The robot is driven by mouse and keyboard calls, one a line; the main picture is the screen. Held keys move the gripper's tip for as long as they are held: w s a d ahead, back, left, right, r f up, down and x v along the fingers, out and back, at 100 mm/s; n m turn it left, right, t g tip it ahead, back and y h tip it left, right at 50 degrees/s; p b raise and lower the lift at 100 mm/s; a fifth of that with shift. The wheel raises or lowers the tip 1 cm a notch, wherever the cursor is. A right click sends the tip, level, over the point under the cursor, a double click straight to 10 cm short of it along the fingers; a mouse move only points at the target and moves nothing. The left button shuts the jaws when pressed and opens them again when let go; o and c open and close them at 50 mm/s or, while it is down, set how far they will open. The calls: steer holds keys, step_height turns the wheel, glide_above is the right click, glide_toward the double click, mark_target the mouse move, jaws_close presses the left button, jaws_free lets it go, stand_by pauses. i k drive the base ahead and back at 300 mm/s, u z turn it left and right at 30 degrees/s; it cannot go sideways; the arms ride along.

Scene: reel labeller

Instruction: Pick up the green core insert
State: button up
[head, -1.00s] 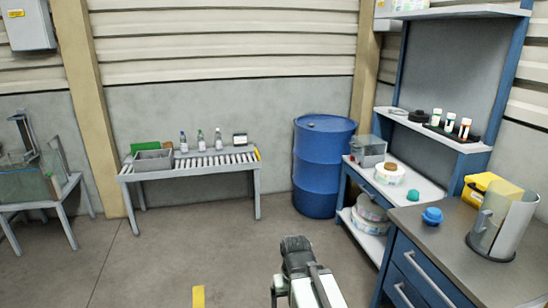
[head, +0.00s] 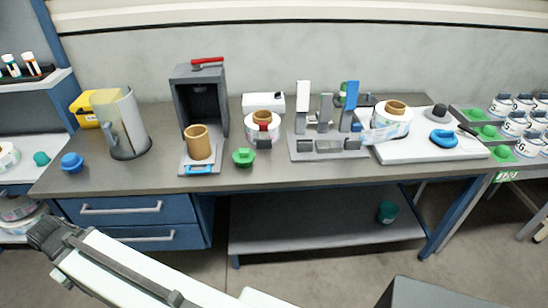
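A green core insert (head: 244,157), round with a knob on top, sits on the grey workbench top (head: 200,182) near its front edge. It stands just right of a dark press-like stand holding a tan core (head: 199,142). A similar teal piece (head: 387,212) lies on the bench's lower shelf, and another teal piece (head: 41,158) is at far left. My arm reaches in from the bottom; its dark end, apparently my gripper (head: 45,232), is at lower left, in front of the drawers and well away from the green insert. Its fingers cannot be made out.
A blue knobbed piece (head: 72,162) and a clear curved guard (head: 120,125) stand left. Reels (head: 264,128), a grey fixture (head: 328,148) and a white board (head: 405,150) stand right. Green pieces sit in a tray at far right.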

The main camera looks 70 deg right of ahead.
mark_target(244, 158)
steer(key=z, duration=2.55)
steer(key=k, duration=1.2)
steer(key=u, duration=0.4)
steer(key=i, duration=1)
steer(key=u, duration=0.05)
